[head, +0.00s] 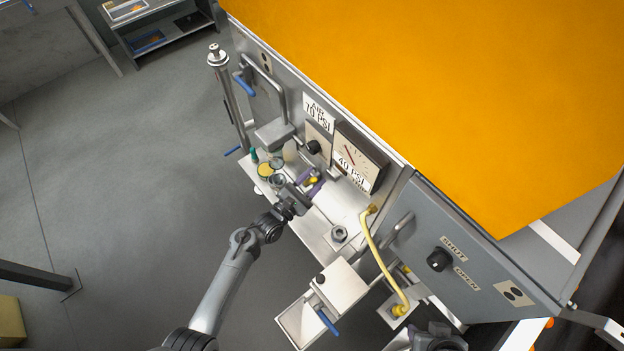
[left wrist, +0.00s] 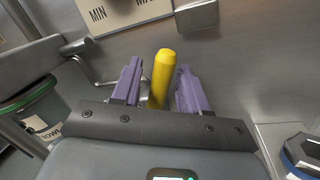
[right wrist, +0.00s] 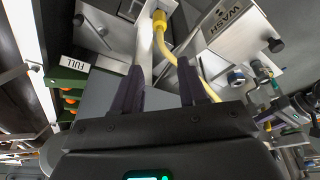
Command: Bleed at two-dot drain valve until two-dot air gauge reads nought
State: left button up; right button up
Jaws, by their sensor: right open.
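A square dial gauge (head: 358,158) with a red needle and a 40 PSI label is on the machine front; I cannot make out its exact reading or any dots. A two-dot plate (head: 265,62) is at the upper left of the panel, another (head: 515,292) on the grey cabinet. My left gripper (head: 313,182) is open at the steel ledge. In the left wrist view, a yellow rod-like handle (left wrist: 161,76) stands between its purple fingers, with a gap visible on the left. My right gripper (right wrist: 160,88) is open and empty near a yellow hose. I cannot tell which part is the two-dot drain valve.
An AIR 70 PSI label (head: 318,112) is above the ledge. Blue-handled levers (head: 243,84) (head: 328,321) project from the machine. The yellow hose (head: 378,257) hangs in front of the grey cabinet (head: 470,255) with its black SHUT/OPEN knob (head: 440,259).

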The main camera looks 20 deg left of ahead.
pick_arm(q)
jog(key=r+p+v, duration=0.1)
jog(key=v, duration=0.9)
jog(key=shift+s+a+f, duration=0.15)
jog(key=shift+s+f, duration=0.25)
jog(key=shift+f, duration=0.1)
